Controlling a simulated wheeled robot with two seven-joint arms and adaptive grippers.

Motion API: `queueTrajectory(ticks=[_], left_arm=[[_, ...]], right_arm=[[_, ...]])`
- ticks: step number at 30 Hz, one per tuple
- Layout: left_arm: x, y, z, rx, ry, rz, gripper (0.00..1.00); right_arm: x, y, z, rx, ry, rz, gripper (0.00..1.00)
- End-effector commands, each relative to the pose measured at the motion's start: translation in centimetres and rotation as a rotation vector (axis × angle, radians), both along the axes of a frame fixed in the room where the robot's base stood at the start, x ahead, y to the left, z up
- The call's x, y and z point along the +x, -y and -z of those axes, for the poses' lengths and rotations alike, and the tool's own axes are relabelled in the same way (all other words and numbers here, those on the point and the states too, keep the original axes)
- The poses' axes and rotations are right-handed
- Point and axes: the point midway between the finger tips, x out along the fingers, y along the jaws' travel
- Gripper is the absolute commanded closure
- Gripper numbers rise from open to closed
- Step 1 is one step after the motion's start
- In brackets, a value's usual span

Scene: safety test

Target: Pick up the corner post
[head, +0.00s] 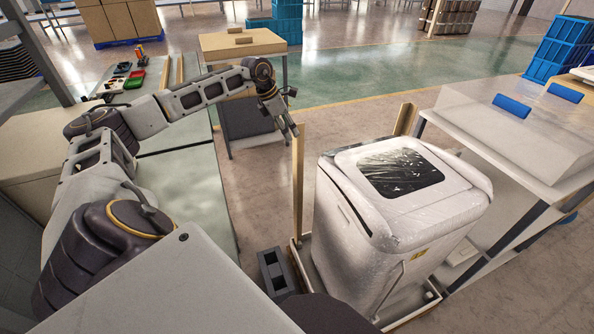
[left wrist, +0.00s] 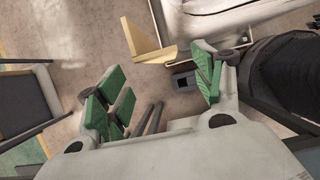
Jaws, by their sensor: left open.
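A light wooden corner post (head: 298,185) stands upright at the near left corner of the pallet base, beside the white wrapped machine (head: 400,215). A second wooden post (head: 403,119) shows behind the machine. My left gripper (head: 288,118) is open and empty, above and close to the top of the near post. In the left wrist view, a wooden post (left wrist: 140,38) shows beyond the spread green fingers (left wrist: 160,98), apart from them. The post's lower end is partly hidden by the pallet's edge. My right gripper is not in view.
A dark grey block with openings (head: 276,272) stands on the floor by the pallet. A long table (head: 190,190) lies under my left arm, with coloured items at its far end. A white-topped bench (head: 490,150) stands at right. Open floor (head: 330,130) lies behind.

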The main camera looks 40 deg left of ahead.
Motion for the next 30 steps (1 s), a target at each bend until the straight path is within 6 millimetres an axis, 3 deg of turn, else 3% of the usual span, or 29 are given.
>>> queueTrajectory(ticks=[5,20,30], left_arm=[[0.4,0.2,1.1,0.0,-0.001,0.0,0.32],[0.6,0.4,1.7,0.0,-0.001,0.0,0.32],[2.0,1.2,4.7,-0.001,-0.002,0.001,0.32]], right_arm=[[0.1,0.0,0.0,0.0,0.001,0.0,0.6],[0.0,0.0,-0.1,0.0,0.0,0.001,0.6],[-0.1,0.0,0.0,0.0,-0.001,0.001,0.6]])
